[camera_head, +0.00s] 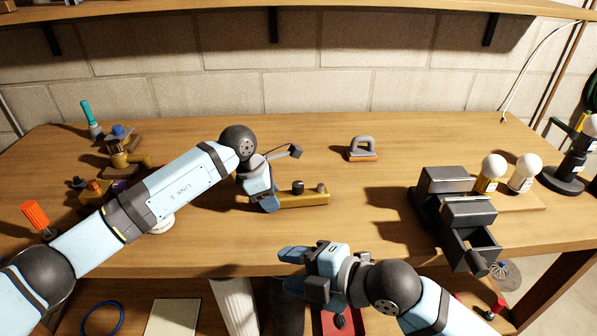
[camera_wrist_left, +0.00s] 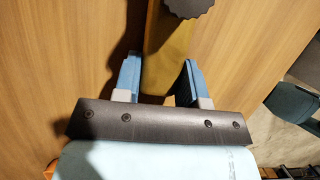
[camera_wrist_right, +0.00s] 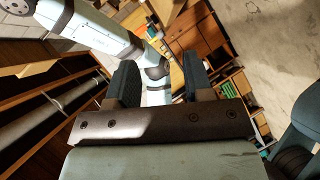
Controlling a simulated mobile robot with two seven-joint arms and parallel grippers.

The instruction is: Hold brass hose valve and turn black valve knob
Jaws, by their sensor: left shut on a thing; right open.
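The brass hose valve (camera_head: 305,198) lies on the workbench as a long brass bar. A black valve knob (camera_head: 297,187) stands on top of it, and a smaller dark fitting shows near its right end. My left gripper (camera_head: 272,203) is shut on the valve's left end. In the left wrist view the brass bar (camera_wrist_left: 170,62) runs between the two fingers, with the ridged black knob (camera_wrist_left: 188,7) beyond the fingertips. The fingers' contact is partly hidden. My right gripper (camera_head: 290,268) is open and empty at the front edge, below and apart from the valve.
A black vise (camera_head: 455,205) stands at the right, beside white bulbs (camera_head: 494,166). Tools and brass fittings (camera_head: 120,155) clutter the left. Bare bench lies between the valve and the vise. A lower shelf shows below the front edge.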

